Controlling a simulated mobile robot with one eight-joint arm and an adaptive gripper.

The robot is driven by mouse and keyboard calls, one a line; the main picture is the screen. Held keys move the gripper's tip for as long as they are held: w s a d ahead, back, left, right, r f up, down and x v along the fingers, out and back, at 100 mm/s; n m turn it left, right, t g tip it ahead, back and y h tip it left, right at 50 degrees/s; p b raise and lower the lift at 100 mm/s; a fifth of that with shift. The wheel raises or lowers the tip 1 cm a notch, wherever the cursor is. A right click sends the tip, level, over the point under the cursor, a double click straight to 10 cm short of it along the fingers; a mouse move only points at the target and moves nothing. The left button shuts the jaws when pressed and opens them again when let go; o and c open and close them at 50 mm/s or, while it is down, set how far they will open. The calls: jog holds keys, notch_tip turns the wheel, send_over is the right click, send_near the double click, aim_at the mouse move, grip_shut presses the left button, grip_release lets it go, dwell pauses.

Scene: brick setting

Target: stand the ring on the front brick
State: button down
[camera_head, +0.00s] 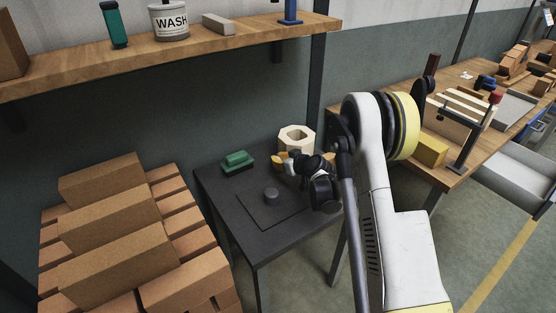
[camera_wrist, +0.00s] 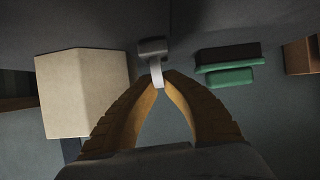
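A cream, many-sided ring (camera_head: 297,138) with a round opening stands at the back of the dark table, just behind my gripper (camera_head: 284,160). In the wrist view the pale block (camera_wrist: 82,92) at the left looks like this ring. My orange fingers (camera_wrist: 163,76) come close together at their tips. A thin light strip under a dark knob (camera_wrist: 153,47) shows between the tips; I cannot tell whether they grip it. The front brick (camera_head: 118,265) is the nearest of three large bricks on the stack at left, with its top bare.
A workbench (camera_head: 440,175) with clamps is at right.

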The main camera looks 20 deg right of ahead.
jog(key=shift+f, duration=0.15)
jog(key=c, duration=1.6)
grip_release()
jog(key=shift+c, duration=0.2)
